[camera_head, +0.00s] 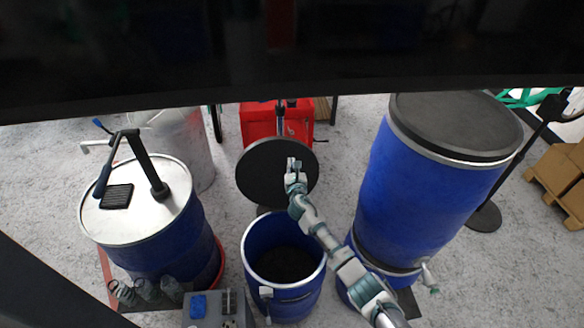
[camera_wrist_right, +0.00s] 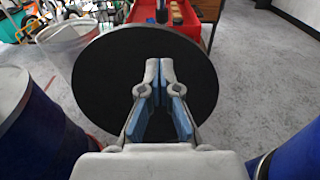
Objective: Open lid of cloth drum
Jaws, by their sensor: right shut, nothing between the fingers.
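The cloth drum (camera_head: 283,301) is a small blue drum at the bottom centre of the head view. Its top is open and its inside is dark. Its round black lid (camera_head: 254,178) stands tilted up behind the drum's rim; it also fills the middle of the right wrist view (camera_wrist_right: 105,85). My right gripper (camera_head: 294,163) is in front of the lid's face, fingers shut and empty. In the right wrist view its fingertips (camera_wrist_right: 160,66) meet before the lid; whether they touch it I cannot tell. My left gripper is not in view.
A blue drum with a white top and hand pump (camera_head: 140,215) stands at left. A tall blue drum with a black lid (camera_head: 425,180) stands close at right. A red box (camera_head: 258,122) is behind the lid. A dark overhead panel crosses the top.

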